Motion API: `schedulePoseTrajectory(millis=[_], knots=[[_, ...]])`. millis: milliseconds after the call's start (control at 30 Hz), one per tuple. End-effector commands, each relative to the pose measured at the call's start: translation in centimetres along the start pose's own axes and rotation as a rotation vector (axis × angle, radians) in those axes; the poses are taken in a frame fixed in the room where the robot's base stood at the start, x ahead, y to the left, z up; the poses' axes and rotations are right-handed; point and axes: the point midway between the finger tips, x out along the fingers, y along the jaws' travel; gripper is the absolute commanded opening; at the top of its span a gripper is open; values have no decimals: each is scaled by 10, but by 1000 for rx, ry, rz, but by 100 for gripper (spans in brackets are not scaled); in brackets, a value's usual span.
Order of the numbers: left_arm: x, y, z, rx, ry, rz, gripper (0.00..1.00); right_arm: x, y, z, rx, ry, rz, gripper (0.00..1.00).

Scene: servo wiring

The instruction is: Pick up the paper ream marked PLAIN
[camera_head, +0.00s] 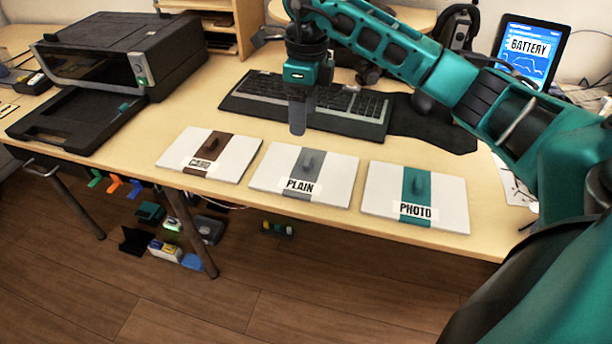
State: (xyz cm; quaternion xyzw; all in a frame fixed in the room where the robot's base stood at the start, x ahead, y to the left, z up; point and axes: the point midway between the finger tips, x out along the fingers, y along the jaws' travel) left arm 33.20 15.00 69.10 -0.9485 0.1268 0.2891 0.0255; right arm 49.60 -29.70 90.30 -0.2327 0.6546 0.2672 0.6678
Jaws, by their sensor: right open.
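The ream marked PLAIN (266,173) lies flat on the desk, white with a grey band and a small grey upright handle (307,160). It is the middle of three reams. The CARD ream (235,146), with a brown band, is to its left. The PHOTO ream (450,190), with a teal band, is to its right. My right gripper (298,128) points down above and just behind the PLAIN ream, near its handle. It is open and holds nothing; its fingers overlap in this view. My left gripper is out of view.
A keyboard (260,92) lies behind the reams, with a dark mat (430,125) to its right. A black printer (120,50) stands at the left. A tablet reading BATTERY (525,58) stands at the back right. The desk's front edge (330,219) is close to the reams.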

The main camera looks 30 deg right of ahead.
Motion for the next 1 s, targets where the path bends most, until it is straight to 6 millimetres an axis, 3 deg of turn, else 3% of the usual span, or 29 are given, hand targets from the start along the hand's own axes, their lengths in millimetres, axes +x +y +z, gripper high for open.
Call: schedulePoseTrajectory(millis=[133, 400, 733, 1000], knots=[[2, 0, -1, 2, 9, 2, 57, 6, -12, -10, 19, 40, -41, 70], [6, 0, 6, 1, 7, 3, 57, 55, -12, -11, 17, 39, -38, 70], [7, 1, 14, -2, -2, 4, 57, 79, -13, -10, 17, 36, -39, 70], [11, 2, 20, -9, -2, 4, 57, 118, -14, -10, 17, 37, -37, 70]])
